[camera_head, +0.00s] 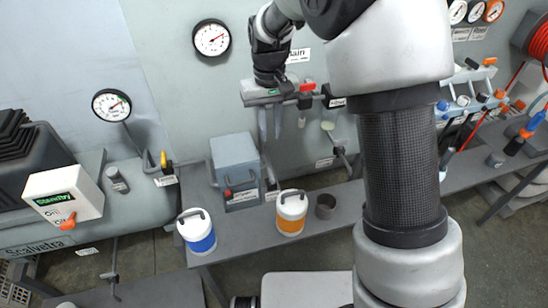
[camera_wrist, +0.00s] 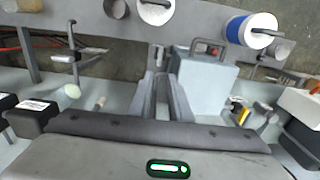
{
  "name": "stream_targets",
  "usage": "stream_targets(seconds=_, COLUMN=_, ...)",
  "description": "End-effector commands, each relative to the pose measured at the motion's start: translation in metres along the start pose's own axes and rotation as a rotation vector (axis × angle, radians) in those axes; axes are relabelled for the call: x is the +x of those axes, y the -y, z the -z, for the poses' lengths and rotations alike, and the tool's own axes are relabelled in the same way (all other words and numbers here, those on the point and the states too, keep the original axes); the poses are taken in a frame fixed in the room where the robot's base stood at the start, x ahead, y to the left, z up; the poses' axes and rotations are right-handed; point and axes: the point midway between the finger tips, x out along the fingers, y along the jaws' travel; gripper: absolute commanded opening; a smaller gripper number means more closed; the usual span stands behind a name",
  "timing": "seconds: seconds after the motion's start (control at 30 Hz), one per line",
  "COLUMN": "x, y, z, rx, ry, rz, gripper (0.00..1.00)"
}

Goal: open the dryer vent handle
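My gripper (camera_head: 270,138) hangs in front of the wall panel, fingers pointing down, above and right of a blue-grey box (camera_head: 236,160). In the wrist view my gripper (camera_wrist: 163,80) has its two fingers apart with nothing visible between them. The blue-grey box (camera_wrist: 205,82) is close beside the fingers there, with a bent grey handle (camera_wrist: 209,46) at its far side. Small labels are too blurred to read, so I cannot tell which handle is the dryer vent's.
A blue-and-white canister (camera_head: 197,232), an orange-and-white canister (camera_head: 291,213) and a dark cup (camera_head: 325,206) stand on the grey bench (camera_head: 250,238). A white switch box (camera_head: 65,196) is at the left. Gauges (camera_head: 211,37) and several valves line the wall.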

Motion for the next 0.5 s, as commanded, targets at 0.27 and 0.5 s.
stream_targets(seconds=0.27, x=0.052, y=-0.001, z=-0.002, rx=0.001, ry=0.005, rz=-0.001, gripper=0.18)
stream_targets(seconds=0.5, x=0.105, y=-0.001, z=-0.002, rx=0.001, ry=0.005, rz=-0.001, gripper=0.18)
